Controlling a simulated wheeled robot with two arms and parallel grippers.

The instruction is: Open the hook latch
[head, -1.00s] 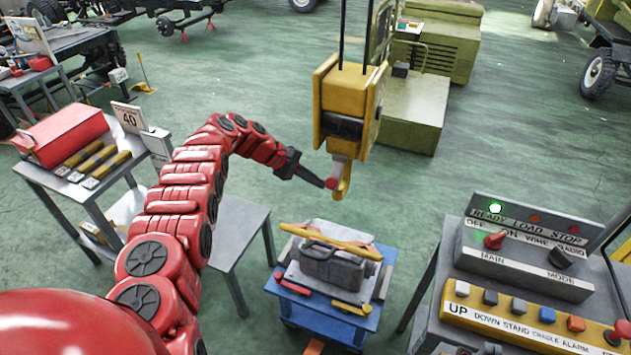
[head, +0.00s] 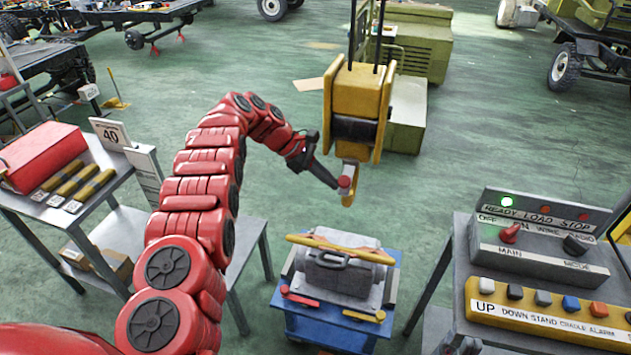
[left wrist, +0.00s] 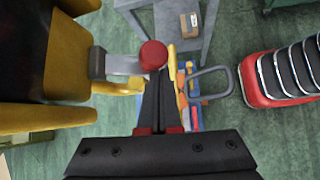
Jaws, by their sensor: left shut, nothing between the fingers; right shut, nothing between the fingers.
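A yellow hook block (head: 356,105) hangs from two dark cables in the head view. Below it is a yellow hook (head: 350,195) with a grey latch that ends in a red knob (head: 345,182). My left gripper (head: 335,184) is shut, its tips at the knob. In the left wrist view the shut fingers (left wrist: 158,85) point at the red knob (left wrist: 153,55), on the end of the grey latch (left wrist: 115,66). The tips touch or nearly touch the knob; I cannot tell which. Part of the hook is hidden behind the latch and fingers. My right gripper is out of view.
A blue cart (head: 330,328) with a grey case and a yellow bar stands below the hook. A control console (head: 540,255) is at the right, with one green lamp lit. A grey table (head: 20,203) with a red box is at the left.

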